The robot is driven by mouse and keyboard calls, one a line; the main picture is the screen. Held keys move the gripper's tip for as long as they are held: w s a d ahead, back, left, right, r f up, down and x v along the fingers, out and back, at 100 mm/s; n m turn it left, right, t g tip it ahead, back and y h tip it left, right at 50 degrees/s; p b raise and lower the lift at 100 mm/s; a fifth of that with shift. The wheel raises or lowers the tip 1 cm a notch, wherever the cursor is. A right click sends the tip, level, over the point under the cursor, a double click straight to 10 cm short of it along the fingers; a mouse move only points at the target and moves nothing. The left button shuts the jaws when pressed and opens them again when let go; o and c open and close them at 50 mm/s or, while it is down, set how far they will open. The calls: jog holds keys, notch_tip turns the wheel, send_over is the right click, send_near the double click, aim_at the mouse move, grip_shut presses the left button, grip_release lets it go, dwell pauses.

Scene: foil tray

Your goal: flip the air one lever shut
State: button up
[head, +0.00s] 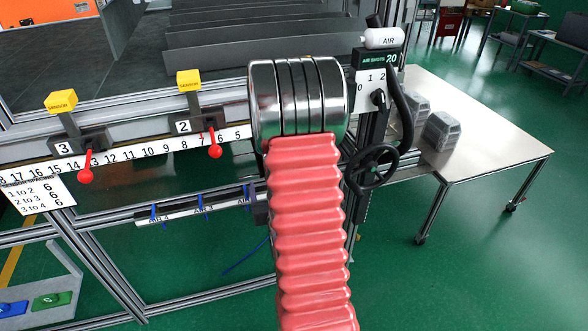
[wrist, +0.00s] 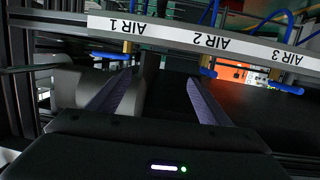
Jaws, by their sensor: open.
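In the wrist view the AIR 1 label (wrist: 123,25) appears upside down on a white rail. The blue air one lever (wrist: 110,56) sits just below it in the picture, roughly along the rail. My gripper (wrist: 155,82) is open, with one finger under the AIR 1 lever and the other near the AIR 2 lever (wrist: 208,72). Nothing shows between the fingers. I cannot tell whether a finger touches a lever. In the head view the rail (head: 182,212) shows AIR 4 and AIR 3, but its AIR 1 end and my gripper are hidden.
The AIR 3 lever (wrist: 285,89) is farther right in the wrist view. In the head view, a black handwheel (head: 371,167) and a selector knob (head: 379,97) stand right of centre. Red-knobbed sensor levers (head: 215,151) hang above the rail. A steel table (head: 480,140) stands right.

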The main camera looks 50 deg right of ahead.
jog(key=s+d+f+m+h, duration=0.1)
jog(key=s+d+f+h, duration=0.2)
jog(key=s, duration=0.4)
jog(key=shift+s+d+m, duration=0.4)
jog(key=shift+d, duration=0.15)
jog(key=shift+w+f, duration=0.1)
jog(key=shift+w, duration=0.05)
